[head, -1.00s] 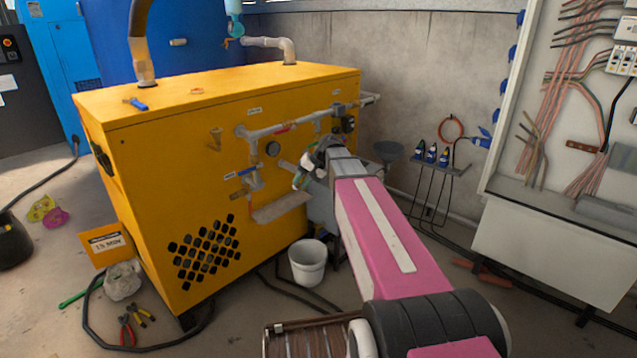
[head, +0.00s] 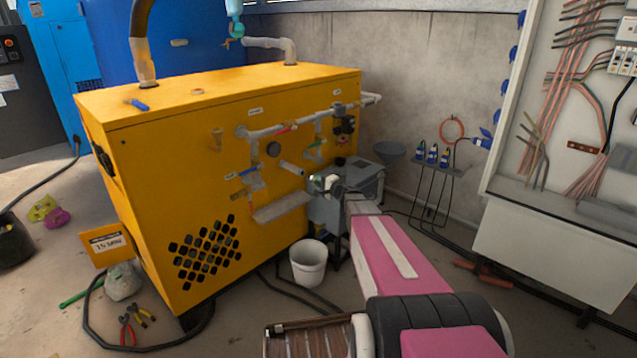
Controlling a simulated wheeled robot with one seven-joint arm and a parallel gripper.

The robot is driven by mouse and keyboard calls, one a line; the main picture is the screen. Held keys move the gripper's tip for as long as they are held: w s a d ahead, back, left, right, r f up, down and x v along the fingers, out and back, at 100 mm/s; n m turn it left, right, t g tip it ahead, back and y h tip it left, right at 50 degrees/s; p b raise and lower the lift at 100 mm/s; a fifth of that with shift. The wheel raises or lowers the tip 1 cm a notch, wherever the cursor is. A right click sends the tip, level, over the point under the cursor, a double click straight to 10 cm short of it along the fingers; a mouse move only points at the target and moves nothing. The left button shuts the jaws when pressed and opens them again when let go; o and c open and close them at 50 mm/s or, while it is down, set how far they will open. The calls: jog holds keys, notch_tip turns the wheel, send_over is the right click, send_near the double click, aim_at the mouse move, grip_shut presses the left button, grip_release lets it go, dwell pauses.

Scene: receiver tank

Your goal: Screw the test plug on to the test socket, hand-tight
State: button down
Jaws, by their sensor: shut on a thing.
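My gripper (head: 323,184) is low in front of the yellow housing's right end, beside the grey unit. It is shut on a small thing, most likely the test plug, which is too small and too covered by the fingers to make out. The pipework (head: 285,128) runs across the yellow housing's front, up and left of my gripper. A short grey pipe stub (head: 292,168) sticks out there, a little left of my gripper and apart from it. A blue-handled valve (head: 250,178) with brass fittings is farther left. I cannot tell which fitting is the test socket; the labels are too small to read.
A grey drip shelf (head: 282,208) juts from the yellow housing (head: 150,200) below the pipes. A grey unit (head: 360,178) stands close behind my gripper. A white bucket (head: 309,264) is on the floor below.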

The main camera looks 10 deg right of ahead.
jog(key=shift+x, duration=2.55)
jog(key=n, duration=2.4)
jog(key=shift+r, duration=0.1)
jog(key=shift+w+a, duration=0.25)
